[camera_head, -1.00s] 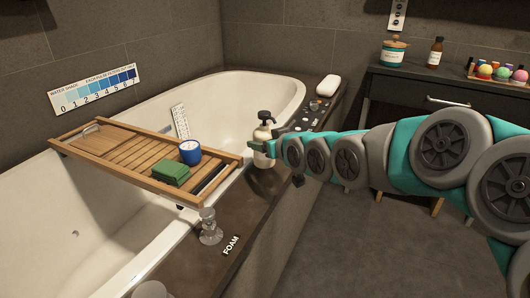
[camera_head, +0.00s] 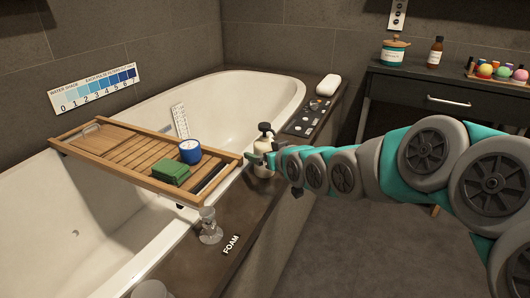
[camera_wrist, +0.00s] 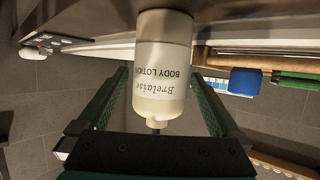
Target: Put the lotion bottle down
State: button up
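The lotion bottle (camera_head: 264,170) is cream with a dark pump top and stands upright on the dark ledge beside the bathtub. In the wrist view the bottle (camera_wrist: 162,70) appears upside down, its "Body Lotion" label facing me and its base against the ledge. My gripper (camera_head: 262,160) is around the bottle at the ledge. In the wrist view its green-padded fingers (camera_wrist: 160,72) lie on either side of the bottle. They look spread, with a narrow gap at the left finger; contact at the right finger is hard to tell.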

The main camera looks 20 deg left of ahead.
jog(key=shift+r, duration=0.15)
jog(key=v, duration=1.2)
